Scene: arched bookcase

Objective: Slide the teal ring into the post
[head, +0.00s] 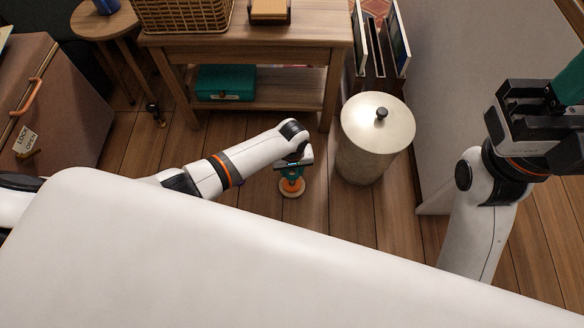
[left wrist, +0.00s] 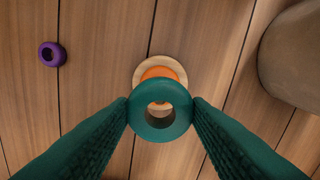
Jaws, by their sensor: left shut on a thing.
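My left gripper (left wrist: 161,112) is shut on the teal ring (left wrist: 160,125), one finger on each side of it. In the left wrist view the ring overlaps the near part of the orange ring (left wrist: 160,73) on the post's round wooden base (left wrist: 144,66). Some orange and pale wood show through the teal ring's hole. The post's shaft is not clear, and I cannot tell whether the ring is around it. In the head view my left gripper (head: 292,168) is over the orange ring (head: 292,186) and base (head: 292,194). My right gripper (head: 565,90) is cut off at the right edge.
A purple ring (left wrist: 53,54) lies on the wooden floor. A metal bin with a lid (head: 377,125) stands right of the post. A wooden shelf table (head: 245,40) with a teal box (head: 225,83) is behind. A brown trunk (head: 50,105) is at left.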

